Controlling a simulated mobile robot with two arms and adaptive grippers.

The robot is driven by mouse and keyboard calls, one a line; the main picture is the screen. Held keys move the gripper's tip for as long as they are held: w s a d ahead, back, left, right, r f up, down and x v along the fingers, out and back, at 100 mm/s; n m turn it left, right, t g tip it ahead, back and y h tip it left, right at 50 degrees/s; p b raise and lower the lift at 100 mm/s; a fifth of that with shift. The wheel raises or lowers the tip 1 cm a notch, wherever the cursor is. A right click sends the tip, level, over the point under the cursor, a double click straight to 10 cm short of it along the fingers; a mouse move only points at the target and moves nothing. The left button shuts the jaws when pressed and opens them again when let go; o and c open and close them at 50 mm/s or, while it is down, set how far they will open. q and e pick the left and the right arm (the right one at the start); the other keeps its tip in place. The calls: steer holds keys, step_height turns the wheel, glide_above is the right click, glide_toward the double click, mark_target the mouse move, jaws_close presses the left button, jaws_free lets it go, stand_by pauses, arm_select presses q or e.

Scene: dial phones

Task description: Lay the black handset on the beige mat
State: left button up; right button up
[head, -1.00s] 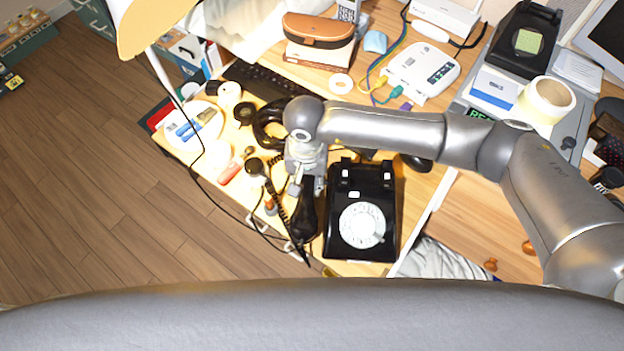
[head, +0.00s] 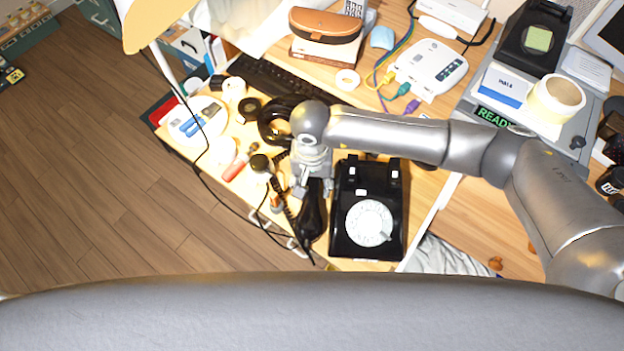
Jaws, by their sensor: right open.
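The black handset (head: 312,218) lies just left of the black dial phone (head: 345,240), its upper part hidden by my right gripper. A coiled black cord (head: 279,190) runs beside it. The phone has a white dial and its cradle is empty. My right gripper (head: 313,190) is open and points down over the handset's upper end. I cannot tell whether its fingers touch the handset. I cannot make out the beige mat's edges against the brightly lit desk. My left gripper is out of view.
A dark keyboard (head: 268,78), a white plate (head: 212,110) and a red-handled tool (head: 237,168) are on the desk left of my arm. A white router (head: 430,66) with cables stands behind. The desk's left edge drops to the wooden floor (head: 110,180).

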mark_target(312, 180)
steer(key=shift+r, duration=0.1)
steer(key=shift+r+p, duration=0.25)
steer(key=shift+p, duration=0.1)
step_height(312, 180, up, 12)
steer(key=p, duration=0.4)
steer(key=shift+f, duration=0.2)
